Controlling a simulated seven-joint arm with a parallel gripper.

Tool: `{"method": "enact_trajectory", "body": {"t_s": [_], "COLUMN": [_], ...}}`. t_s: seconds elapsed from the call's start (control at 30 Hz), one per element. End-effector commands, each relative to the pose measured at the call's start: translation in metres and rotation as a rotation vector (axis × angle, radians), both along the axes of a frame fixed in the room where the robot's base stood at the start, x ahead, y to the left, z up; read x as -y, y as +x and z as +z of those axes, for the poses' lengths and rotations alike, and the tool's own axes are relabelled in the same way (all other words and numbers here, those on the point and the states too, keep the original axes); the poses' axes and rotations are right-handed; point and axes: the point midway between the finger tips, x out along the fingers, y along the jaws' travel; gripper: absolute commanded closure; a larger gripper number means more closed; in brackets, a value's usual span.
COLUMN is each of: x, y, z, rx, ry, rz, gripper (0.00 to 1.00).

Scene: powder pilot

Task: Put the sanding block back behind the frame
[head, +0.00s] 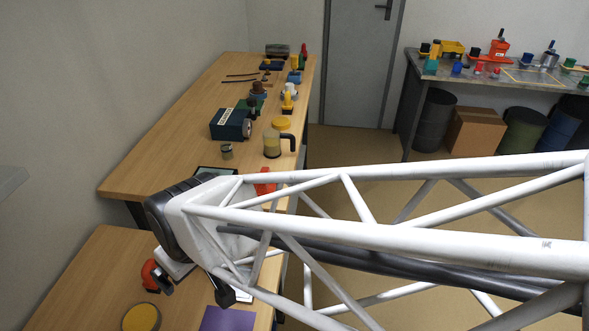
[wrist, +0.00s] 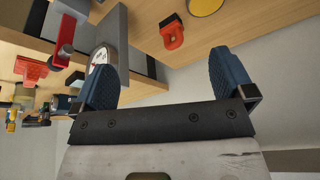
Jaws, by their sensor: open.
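My gripper (wrist: 162,78) is open in the wrist view, its two blue ribbed fingers wide apart with nothing between them. I cannot clearly pick out the sanding block or the frame. An orange-red piece with a dark end (wrist: 172,35) lies on the near wooden table, beyond the fingers and apart from them. An orange and black object (head: 153,276) stands on that table in the head view, left of my arm. A white dial scale (wrist: 100,58) beside a grey panel (wrist: 113,28) shows near one finger. My arm hides part of the near table in the head view.
A yellow disc (head: 141,318) and a purple sheet (head: 228,320) lie on the near table. The far wooden table holds a dark blue box (head: 230,124), a jug (head: 272,143) and several small items. A cluttered grey bench (head: 480,72) stands at the right.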

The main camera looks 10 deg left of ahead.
Motion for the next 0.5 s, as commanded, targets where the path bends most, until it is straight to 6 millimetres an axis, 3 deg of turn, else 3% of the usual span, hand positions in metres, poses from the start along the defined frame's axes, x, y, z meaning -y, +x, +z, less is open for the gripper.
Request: {"method": "enact_trajectory", "body": {"t_s": [0.2,0.5], "x": [0.047,0.113], "y": [0.032,0.064], "z": [0.019,0.041], "rx": [-0.006,-0.012], "ry": [-0.012,-0.029], "rz": [-0.120,-0.280], "gripper": [0.00,0.00]}}
